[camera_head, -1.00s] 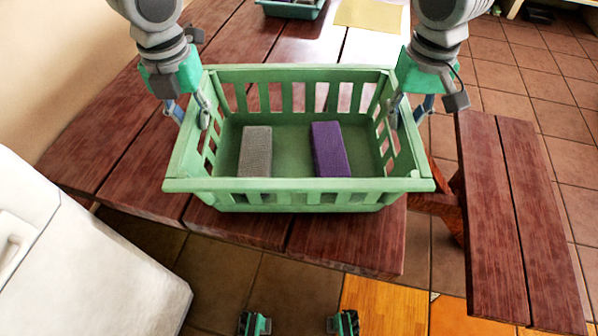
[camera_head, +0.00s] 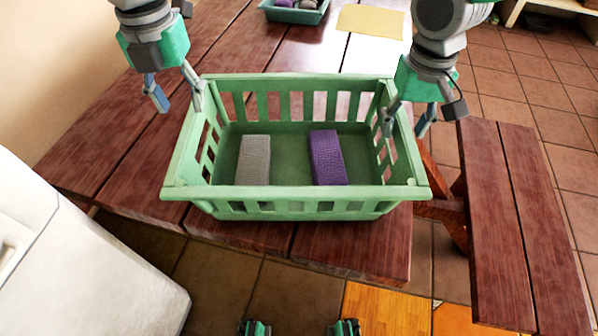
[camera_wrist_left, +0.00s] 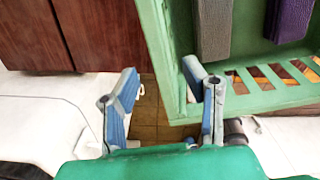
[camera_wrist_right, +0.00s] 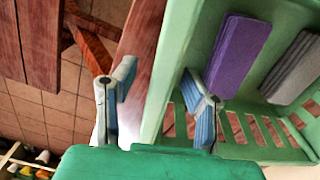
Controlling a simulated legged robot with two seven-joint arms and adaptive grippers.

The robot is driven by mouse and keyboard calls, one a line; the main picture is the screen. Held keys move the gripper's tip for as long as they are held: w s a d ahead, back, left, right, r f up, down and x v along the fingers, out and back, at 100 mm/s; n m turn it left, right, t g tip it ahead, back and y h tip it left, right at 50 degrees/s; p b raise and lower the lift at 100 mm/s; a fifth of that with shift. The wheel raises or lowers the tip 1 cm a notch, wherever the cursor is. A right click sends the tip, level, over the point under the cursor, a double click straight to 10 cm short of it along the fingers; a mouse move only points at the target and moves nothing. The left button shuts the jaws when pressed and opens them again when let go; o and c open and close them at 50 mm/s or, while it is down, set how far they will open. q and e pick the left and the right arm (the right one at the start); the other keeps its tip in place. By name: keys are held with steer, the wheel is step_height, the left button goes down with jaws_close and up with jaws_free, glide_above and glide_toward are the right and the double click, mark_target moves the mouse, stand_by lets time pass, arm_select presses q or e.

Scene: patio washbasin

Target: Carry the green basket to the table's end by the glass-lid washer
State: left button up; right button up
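The green basket (camera_head: 300,193) sits upright on the near end of the wooden table (camera_head: 345,250). It holds a grey block (camera_head: 254,160) and a purple block (camera_head: 327,158). My left gripper (camera_head: 176,95) is open and empty by the basket's far left corner; its inner finger is close to the rim, contact unclear. My right gripper (camera_head: 407,121) is open at the right wall, one finger inside and one outside the rim. In the right wrist view the rim (camera_wrist_right: 172,70) passes between the spread fingers. A white appliance (camera_head: 80,265) stands at lower left; no glass lid is visible.
A teal bin (camera_head: 294,14) with items and a yellow cloth (camera_head: 371,20) lie farther back on the table. A wooden bench (camera_head: 515,220) stands on the right. Tiled floor (camera_head: 525,85) is open beyond it.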

steer(key=shift+a+r, duration=0.1)
steer(key=shift+a, duration=0.2)
steer(key=shift+d, duration=0.3)
steer(key=shift+d+r, duration=0.15)
steer(key=shift+r, duration=0.2)
arm_select(q)
steer(key=shift+d+r, duration=0.15)
steer(key=shift+r, duration=2.8)
arm_select(e)
step_height(320, 180, up, 11)
steer(key=shift+a, duration=0.2)
steer(key=shift+a, duration=0.15)
